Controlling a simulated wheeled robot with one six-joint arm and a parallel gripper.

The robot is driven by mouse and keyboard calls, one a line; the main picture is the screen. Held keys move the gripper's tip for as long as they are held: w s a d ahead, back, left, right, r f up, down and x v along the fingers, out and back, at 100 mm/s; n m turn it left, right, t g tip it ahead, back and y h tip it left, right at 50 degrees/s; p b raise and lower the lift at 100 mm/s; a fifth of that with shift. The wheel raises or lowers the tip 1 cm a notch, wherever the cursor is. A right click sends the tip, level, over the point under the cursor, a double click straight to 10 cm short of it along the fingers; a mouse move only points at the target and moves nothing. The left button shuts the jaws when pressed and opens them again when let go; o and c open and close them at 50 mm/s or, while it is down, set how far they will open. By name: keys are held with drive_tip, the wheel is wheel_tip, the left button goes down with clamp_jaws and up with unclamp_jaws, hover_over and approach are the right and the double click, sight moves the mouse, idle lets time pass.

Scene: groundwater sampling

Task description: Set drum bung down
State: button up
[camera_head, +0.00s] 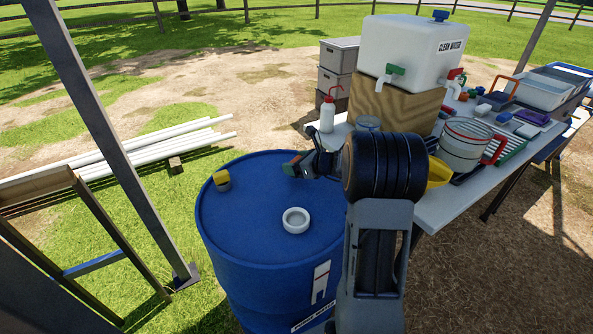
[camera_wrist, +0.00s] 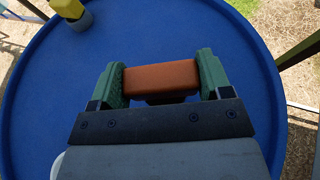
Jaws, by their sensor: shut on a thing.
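My gripper (camera_wrist: 160,95) is shut on an orange-brown block-like piece, the drum bung (camera_wrist: 161,77), held between its two green fingers. Only one face of the bung shows in the wrist view, and its underside is hidden. In the head view my gripper (camera_head: 293,166) is over the far right part of the blue drum's top (camera_head: 252,202), low and close to it. I cannot tell whether the bung touches the lid. A white ring-shaped opening (camera_head: 296,220) is on the drum top, nearer than my gripper.
A yellow and grey piece (camera_head: 222,181) stands at the drum top's left edge. A crowded table (camera_head: 450,208) is to the right, with a wash bottle (camera_head: 327,117), a water container (camera_head: 420,50) and a jug (camera_head: 463,145). The drum top's left middle is clear.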

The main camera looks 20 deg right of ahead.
drive_tip(key=shift+f, duration=1.4)
drive_tip(key=shift+f, duration=0.1)
drive_tip(key=shift+f+b, duration=0.15)
drive_tip(key=shift+b, duration=0.25)
drive_tip(key=o, duration=0.9)
drive_tip(key=shift+r, duration=0.2)
